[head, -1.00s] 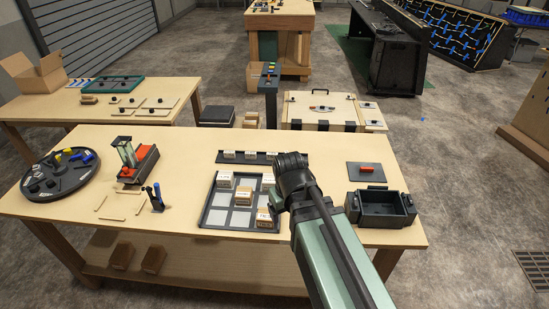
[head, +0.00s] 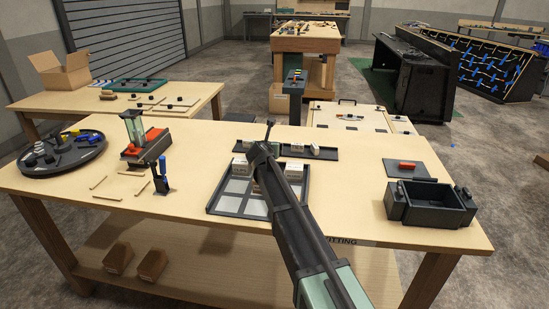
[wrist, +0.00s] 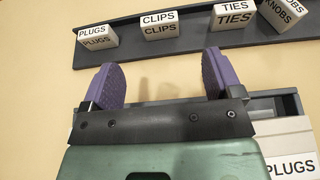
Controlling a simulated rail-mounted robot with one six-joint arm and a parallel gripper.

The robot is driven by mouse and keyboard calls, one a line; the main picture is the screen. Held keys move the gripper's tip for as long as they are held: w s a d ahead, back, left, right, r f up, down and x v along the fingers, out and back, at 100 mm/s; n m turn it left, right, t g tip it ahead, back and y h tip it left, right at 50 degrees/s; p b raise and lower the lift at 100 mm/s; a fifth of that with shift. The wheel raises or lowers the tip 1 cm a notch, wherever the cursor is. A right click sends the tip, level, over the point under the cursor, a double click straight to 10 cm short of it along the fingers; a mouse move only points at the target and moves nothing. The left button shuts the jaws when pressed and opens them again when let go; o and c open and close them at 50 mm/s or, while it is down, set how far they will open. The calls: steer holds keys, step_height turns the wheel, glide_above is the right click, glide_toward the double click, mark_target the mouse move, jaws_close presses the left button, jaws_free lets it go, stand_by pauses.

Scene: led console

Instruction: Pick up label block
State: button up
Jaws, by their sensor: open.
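Label blocks stand in a row on a dark rack (wrist: 196,36): PLUGS (wrist: 97,38), CLIPS (wrist: 160,28), TIES (wrist: 235,18) and KNOBS (wrist: 284,16), cut by the frame edge. In the head view the rack (head: 326,154) lies behind the tray, partly hidden by my arm. My gripper (wrist: 162,82) has two purple fingers, spread apart with nothing between them. In the head view my wrist hides the fingers.
A dark compartment tray (head: 228,208) holds white-topped blocks, one labelled PLUGS (wrist: 292,152); my arm covers part of it. A black bin (head: 432,204) and a plate with a red handle (head: 405,168) are at right. A red device (head: 147,146) is at left.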

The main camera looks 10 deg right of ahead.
steer(key=b+x, duration=0.2)
steer(key=x, duration=0.3)
steer(key=shift+w, duration=0.1)
steer(key=shift+w+d, duration=0.1)
steer(key=shift+w, duration=0.05)
steer(key=b+x, duration=0.2)
steer(key=x, duration=0.3)
steer(key=shift+w, duration=0.15)
steer(key=shift+r, duration=0.15)
steer(key=c, duration=1)
steer(key=shift+r, duration=0.1)
